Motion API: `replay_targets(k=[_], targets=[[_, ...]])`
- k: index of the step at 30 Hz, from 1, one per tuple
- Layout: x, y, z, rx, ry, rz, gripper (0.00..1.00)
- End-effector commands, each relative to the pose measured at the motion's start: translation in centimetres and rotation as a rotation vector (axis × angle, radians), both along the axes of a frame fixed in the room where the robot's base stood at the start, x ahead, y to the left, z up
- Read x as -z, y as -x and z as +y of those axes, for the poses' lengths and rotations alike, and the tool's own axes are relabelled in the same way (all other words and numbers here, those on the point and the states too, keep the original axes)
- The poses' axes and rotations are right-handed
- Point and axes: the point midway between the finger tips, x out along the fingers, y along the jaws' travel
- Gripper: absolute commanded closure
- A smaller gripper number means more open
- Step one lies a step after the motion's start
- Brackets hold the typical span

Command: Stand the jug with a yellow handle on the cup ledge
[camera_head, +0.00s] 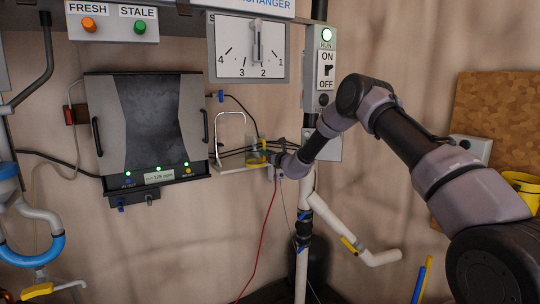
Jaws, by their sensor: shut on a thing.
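The jug (253,145) looks small and see-through, with a touch of yellow at its lower right. It is at the right end of the cup ledge (235,169), a pale shelf with a white wire frame above it. My gripper (264,155) reaches in from the right and is shut on the jug, at its yellow part. The jug looks upright. I cannot tell whether its base touches the ledge or is a little above it. My fingers are small and partly hidden here.
A dial plate (250,50) is above, and a switch box (325,75) is to the right. Dark cables cross behind the ledge. White pipes (330,220) stand below my arm.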

Motion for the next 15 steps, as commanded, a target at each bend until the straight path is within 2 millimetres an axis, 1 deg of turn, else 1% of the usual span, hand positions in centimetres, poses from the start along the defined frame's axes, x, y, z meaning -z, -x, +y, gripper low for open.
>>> replay_targets(k=[15], targets=[[0.4, -4.3, 3.0, 0.0, -0.002, -0.001, 1.0]])
